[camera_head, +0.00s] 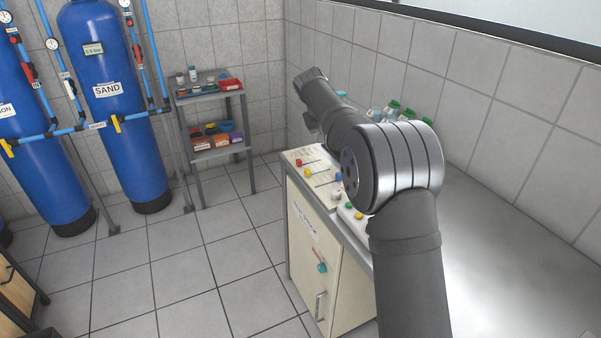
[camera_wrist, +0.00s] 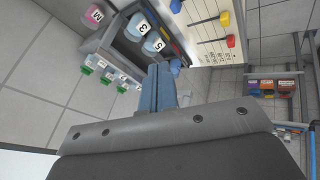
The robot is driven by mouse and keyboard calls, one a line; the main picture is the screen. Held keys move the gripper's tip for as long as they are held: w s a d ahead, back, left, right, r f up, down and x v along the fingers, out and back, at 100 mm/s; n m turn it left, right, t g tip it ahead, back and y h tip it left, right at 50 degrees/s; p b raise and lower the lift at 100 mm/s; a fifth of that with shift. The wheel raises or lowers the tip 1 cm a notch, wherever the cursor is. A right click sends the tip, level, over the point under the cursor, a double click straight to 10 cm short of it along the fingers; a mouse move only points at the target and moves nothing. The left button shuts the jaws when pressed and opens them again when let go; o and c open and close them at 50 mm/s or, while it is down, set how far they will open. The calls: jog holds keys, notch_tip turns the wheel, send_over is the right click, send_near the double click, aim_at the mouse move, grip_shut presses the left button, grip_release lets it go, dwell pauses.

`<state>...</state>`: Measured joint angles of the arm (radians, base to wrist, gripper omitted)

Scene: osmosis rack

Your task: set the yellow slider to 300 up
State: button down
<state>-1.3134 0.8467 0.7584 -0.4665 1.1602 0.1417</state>
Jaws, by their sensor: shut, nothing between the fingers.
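The yellow slider knob (camera_head: 307,173) sits on the cream panel (camera_head: 322,188) on top of the cabinet. It also shows in the wrist view (camera_wrist: 225,18), close to the red knob, on a slotted track beside a printed scale too small to read. My gripper (camera_wrist: 163,72) is shut with nothing between its blue-grey fingers. It is apart from the panel, which lies up and to the right of the fingertips in the wrist view. In the head view my arm hides the gripper's fingertips.
A red knob (camera_head: 298,163) and a blue knob (camera_head: 338,177) flank the yellow one. Green-capped bottles (camera_head: 392,107) stand by the wall, and numbered jars (camera_wrist: 154,42) stand near my fingers. The steel counter (camera_head: 500,240) at right is bare.

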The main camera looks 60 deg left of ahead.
aim_at(308, 173)
jog(key=s+a+n+y, duration=0.1)
jog(key=s+a, duration=0.3)
jog(key=s, duration=0.4)
jog(key=s+a+n+y, duration=0.1)
jog(key=s+a, duration=0.2)
jog(key=s, duration=0.4)
notch_tip(308, 173, down, 12)
jog(key=shift+w+r, duration=0.2)
jog(key=shift+w, duration=0.25)
jog(key=shift+f, duration=0.1)
jog(key=x, duration=0.3)
jog(key=w+x, duration=0.1)
jog(key=x, duration=0.3)
jog(key=w+d+r+x, duration=0.1)
jog(key=x, duration=0.3)
jog(key=shift+w+a+f, duration=0.1)
jog(key=shift+w+f, duration=0.05)
jog(key=shift+w, duration=0.6)
